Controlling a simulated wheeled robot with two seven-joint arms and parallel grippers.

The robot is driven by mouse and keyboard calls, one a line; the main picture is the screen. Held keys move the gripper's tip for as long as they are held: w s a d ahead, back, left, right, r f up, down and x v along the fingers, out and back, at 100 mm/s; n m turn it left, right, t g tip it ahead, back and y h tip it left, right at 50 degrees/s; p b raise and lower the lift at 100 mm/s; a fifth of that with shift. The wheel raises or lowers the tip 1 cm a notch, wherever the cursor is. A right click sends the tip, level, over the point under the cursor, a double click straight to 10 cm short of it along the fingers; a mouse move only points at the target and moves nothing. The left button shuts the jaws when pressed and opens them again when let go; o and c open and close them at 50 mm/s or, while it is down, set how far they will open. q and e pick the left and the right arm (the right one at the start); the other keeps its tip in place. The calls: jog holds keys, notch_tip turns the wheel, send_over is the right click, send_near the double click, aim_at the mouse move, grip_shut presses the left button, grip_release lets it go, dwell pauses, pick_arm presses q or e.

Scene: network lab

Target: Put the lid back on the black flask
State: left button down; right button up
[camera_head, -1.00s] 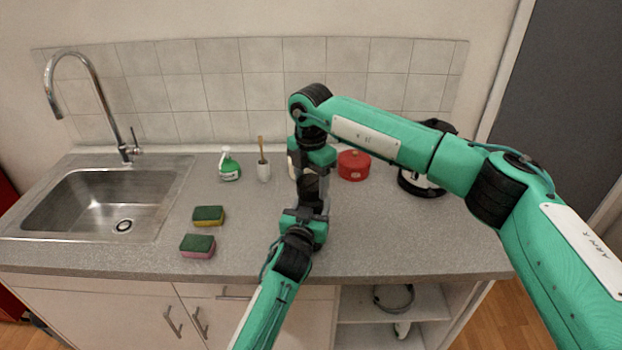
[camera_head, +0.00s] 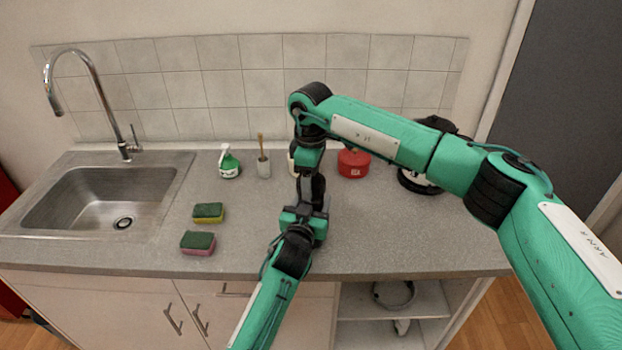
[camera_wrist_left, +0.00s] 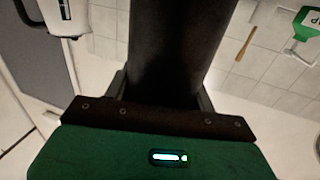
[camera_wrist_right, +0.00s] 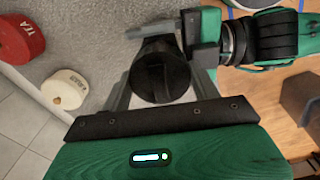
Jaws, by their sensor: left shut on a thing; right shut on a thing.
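My left gripper (camera_head: 315,208) is shut on the black flask (camera_wrist_left: 165,50), an upright dark cylinder above the front middle of the counter. The flask fills the middle of the left wrist view, and its top runs out of that frame. My right gripper (camera_head: 316,175) is right above the left one, pointing down. In the right wrist view it is shut on a round black piece, the lid (camera_wrist_right: 160,75), seen from above. The left gripper (camera_wrist_right: 207,55) shows just beside it there. The seam between lid and flask is hidden, so I cannot tell whether they touch.
A red canister (camera_head: 353,164) and a partly hidden white canister (camera_wrist_right: 64,89) stand behind the grippers. A soap bottle (camera_head: 229,164), a brush cup (camera_head: 264,167), two sponges (camera_head: 208,212) and the sink (camera_head: 95,205) lie left. A black-and-white appliance (camera_head: 420,182) is right. The counter's front right is clear.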

jog(key=shift+m, duration=0.6)
jog(key=o, duration=0.9)
jog(key=shift+o, duration=0.2)
jog(key=shift+r, duration=0.15)
jog(key=shift+r, duration=2.15)
jog(key=shift+c, duration=0.4)
